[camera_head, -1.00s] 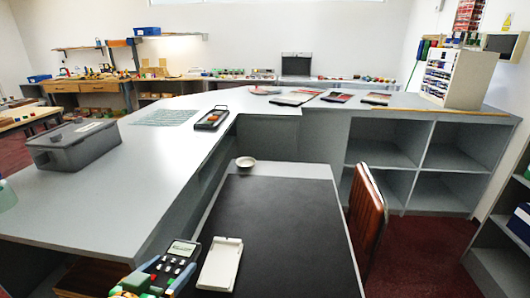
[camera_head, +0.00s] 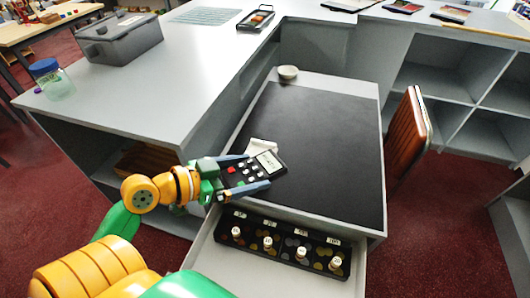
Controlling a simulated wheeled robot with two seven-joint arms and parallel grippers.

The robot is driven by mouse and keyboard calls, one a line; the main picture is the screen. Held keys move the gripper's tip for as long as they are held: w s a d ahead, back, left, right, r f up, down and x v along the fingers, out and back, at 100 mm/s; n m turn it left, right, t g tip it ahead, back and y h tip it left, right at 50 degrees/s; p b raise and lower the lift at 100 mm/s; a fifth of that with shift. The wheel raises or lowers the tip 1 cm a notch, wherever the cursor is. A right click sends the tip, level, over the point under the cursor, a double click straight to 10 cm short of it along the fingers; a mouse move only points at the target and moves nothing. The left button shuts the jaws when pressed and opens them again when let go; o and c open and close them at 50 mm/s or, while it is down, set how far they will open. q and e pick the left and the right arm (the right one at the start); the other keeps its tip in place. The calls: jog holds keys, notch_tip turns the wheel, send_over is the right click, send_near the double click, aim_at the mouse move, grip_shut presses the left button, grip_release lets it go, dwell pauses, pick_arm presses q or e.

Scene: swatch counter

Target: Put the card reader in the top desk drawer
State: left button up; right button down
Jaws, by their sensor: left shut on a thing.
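The card reader (camera_head: 250,174) is a dark handset with a keypad and a light screen. My left gripper (camera_head: 256,173) is shut on it, with a finger along each side, and holds it over the near left edge of the desk's dark top (camera_head: 325,150). The desk drawer (camera_head: 230,272) is pulled open below and in front of the desk edge. Inside it, a black coin tray (camera_head: 285,246) takes up the back part; bare drawer floor shows in front. The drawer's near end is cut off by the frame. My right gripper is not in view.
A small bowl (camera_head: 288,73) stands at the desk's far left corner. A brown chair (camera_head: 407,130) is at the right. A grey bin (camera_head: 120,40) and a jar (camera_head: 52,80) stand on the counter.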

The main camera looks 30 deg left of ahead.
pick_arm(q)
jog(key=a+f+n+t+y, duration=0.1)
jog(key=a+n+y, duration=0.7)
jog(key=a, duration=0.3)
jog(key=shift+s+a+y, duration=0.25)
jog(key=shift+y, duration=0.35)
